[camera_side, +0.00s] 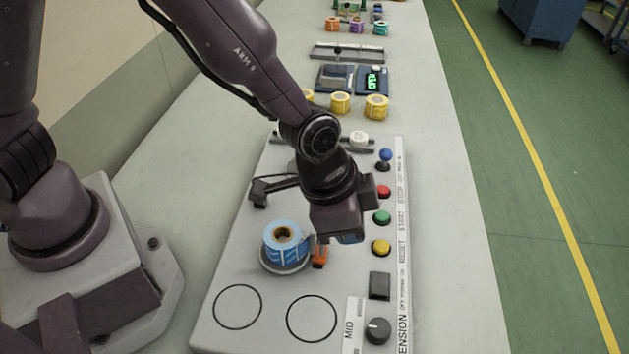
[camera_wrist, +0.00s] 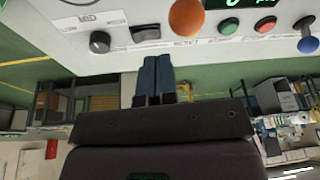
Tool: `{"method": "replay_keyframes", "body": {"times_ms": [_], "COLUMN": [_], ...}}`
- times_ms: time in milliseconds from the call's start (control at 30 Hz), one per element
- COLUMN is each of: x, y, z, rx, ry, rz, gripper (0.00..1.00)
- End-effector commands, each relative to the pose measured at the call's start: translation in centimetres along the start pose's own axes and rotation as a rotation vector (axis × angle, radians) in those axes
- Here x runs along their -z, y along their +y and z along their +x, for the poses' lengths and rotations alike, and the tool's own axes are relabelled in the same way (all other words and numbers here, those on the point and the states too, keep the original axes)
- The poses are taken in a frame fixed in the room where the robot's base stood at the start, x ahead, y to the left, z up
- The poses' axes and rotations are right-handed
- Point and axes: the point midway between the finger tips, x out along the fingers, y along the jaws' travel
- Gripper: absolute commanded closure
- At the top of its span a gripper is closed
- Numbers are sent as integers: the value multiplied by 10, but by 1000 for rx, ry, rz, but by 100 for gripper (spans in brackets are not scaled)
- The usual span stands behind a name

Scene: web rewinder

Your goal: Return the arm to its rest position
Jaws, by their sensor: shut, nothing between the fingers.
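My gripper (camera_side: 350,238) hangs over the right part of the control panel in the side view, near the column of buttons and to the right of the blue roll (camera_side: 284,243). Its blue fingers also show in the wrist view (camera_wrist: 155,62), pressed together with nothing between them. The wrist points downward and the arm reaches out from its base at the left. The fingertips are hard to make out in the side view.
The grey panel (camera_side: 235,268) carries a yellow button (camera_side: 381,247), green button (camera_side: 381,217), red button (camera_side: 383,192), blue-topped lever (camera_side: 385,156) and black knob (camera_side: 378,330). An orange part (camera_side: 320,256) stands beside the roll. Yellow rolls (camera_side: 376,107) lie farther back.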

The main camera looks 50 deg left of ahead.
Motion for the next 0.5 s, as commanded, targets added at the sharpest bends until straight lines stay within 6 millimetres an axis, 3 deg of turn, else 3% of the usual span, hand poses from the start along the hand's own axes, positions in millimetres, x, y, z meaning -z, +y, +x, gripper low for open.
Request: {"method": "replay_keyframes", "body": {"times_ms": [267,500], "x": [-42,-102], "y": [-19,-53], "z": [-102,-189], "rx": [-108,-21], "ry": [-80,-65], "rz": [-238,-426], "gripper": [100,100]}}
